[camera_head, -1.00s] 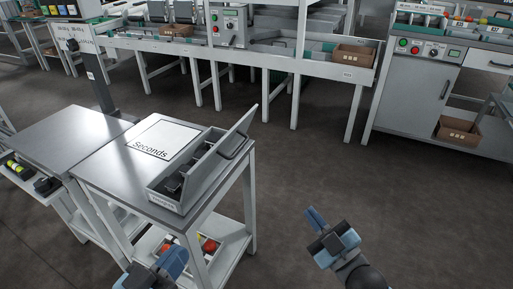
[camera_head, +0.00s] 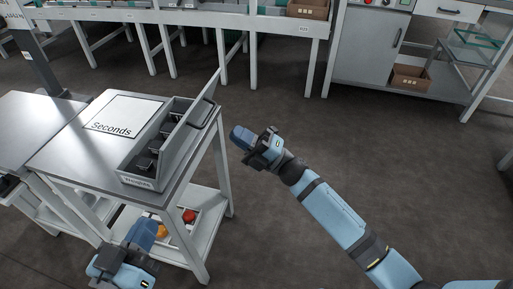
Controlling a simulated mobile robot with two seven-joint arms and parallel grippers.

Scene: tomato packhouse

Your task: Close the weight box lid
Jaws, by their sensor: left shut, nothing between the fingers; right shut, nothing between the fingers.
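The weight box (camera_head: 137,181) is a grey case on the right part of the metal table, with dark weights in its compartments. Its lid (camera_head: 191,118) stands open, raised along the right long side, with a dark handle on its outer face. My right gripper (camera_head: 238,135) is shut and empty, to the right of the lid and apart from it, just off the table's edge. My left gripper (camera_head: 145,234) is shut and empty, in front of the table and below the box in the picture.
A white "Seconds" sheet (camera_head: 122,115) lies on the tabletop left of the box. The table's lower shelf (camera_head: 207,240) holds a tray with red and orange tomatoes. A grey cabinet (camera_head: 365,45) and a long bench stand behind. The floor on the right is open.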

